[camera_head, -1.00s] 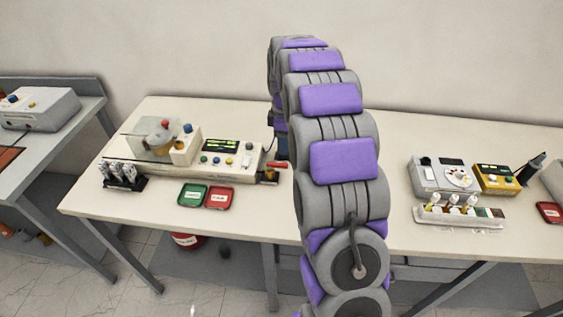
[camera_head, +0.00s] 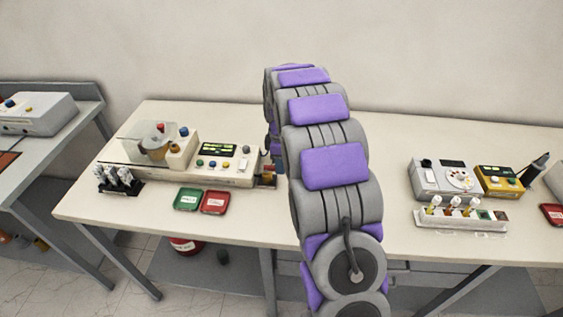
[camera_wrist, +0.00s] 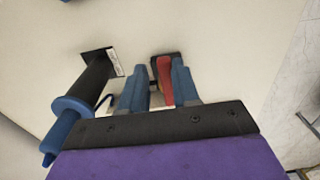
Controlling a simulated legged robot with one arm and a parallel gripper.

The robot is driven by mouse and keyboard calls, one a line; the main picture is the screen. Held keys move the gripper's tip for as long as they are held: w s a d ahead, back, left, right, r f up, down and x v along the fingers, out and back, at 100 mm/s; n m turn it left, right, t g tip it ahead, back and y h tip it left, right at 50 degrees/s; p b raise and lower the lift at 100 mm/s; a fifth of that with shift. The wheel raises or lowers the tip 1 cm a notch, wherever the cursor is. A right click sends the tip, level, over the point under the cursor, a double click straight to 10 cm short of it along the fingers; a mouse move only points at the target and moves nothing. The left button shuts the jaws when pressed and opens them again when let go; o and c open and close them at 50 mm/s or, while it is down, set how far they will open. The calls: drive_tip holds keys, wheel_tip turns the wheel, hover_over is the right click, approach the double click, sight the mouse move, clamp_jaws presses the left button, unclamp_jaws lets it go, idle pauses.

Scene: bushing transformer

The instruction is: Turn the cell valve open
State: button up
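The red valve handle (camera_wrist: 165,80) shows in the wrist view, between the two blue fingers of my gripper (camera_wrist: 158,80). It lies close to the right finger, with a gap on the left finger's side; whether it touches is unclear. The gripper is open around it. In the head view, the valve's small dark and brass body (camera_head: 266,181) sits at the right end of the white oil-cell unit (camera_head: 225,172), partly covered by my arm.
A black cylinder with a blue collar (camera_wrist: 85,90) stands left of my fingers in the wrist view. Green (camera_head: 187,199) and red (camera_head: 215,202) trays lie in front of the unit. A rack of vials (camera_head: 118,180) is at left. Instruments (camera_head: 443,179) stand at right.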

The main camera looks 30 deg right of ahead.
drive_tip(key=shift+a+r, duration=0.1)
drive_tip(key=shift+a, duration=0.75)
drive_tip(key=shift+c, duration=1.4)
clamp_jaws()
drive_tip(key=shift+d, duration=0.25)
